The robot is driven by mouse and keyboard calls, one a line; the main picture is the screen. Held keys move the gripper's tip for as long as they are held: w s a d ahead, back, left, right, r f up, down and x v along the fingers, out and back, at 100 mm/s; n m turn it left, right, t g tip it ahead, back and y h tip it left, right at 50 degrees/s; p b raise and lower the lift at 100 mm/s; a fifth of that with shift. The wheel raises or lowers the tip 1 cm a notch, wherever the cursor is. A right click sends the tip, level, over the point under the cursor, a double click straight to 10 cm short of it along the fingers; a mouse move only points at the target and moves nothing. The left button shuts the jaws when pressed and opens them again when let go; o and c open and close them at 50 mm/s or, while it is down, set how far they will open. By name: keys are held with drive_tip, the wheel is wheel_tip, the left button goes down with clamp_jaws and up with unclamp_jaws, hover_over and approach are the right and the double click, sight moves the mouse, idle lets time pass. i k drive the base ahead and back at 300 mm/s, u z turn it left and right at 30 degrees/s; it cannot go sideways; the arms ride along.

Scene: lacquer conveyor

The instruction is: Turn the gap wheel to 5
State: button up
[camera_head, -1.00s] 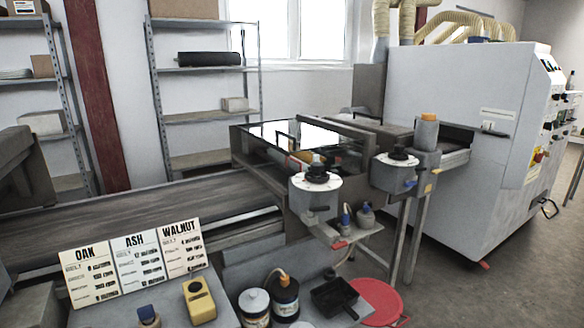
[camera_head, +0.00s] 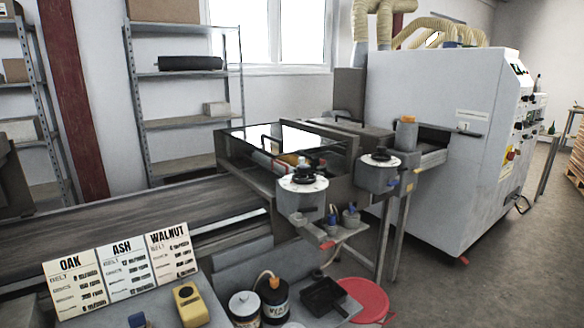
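Two round dial wheels with black knobs and pale scale faces sit on grey housings at the front of the coating machine. The nearer dial (camera_head: 303,183) is left of the farther dial (camera_head: 381,160). Their numbers and pointer settings are too small to read, and I cannot tell which one is the gap wheel. Three cards headed OAK (camera_head: 75,284), ASH (camera_head: 125,269) and WALNUT (camera_head: 172,256) stand at the lower left, with belt and other settings in small print. My gripper is not in view.
The conveyor belt (camera_head: 110,222) runs from the left into the machine. A small shelf with bottles (camera_head: 350,216) hangs below the dials.

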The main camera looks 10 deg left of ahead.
sight(304, 170)
drive_tip(key=i, duration=0.95)
drive_tip(key=z, duration=0.05)
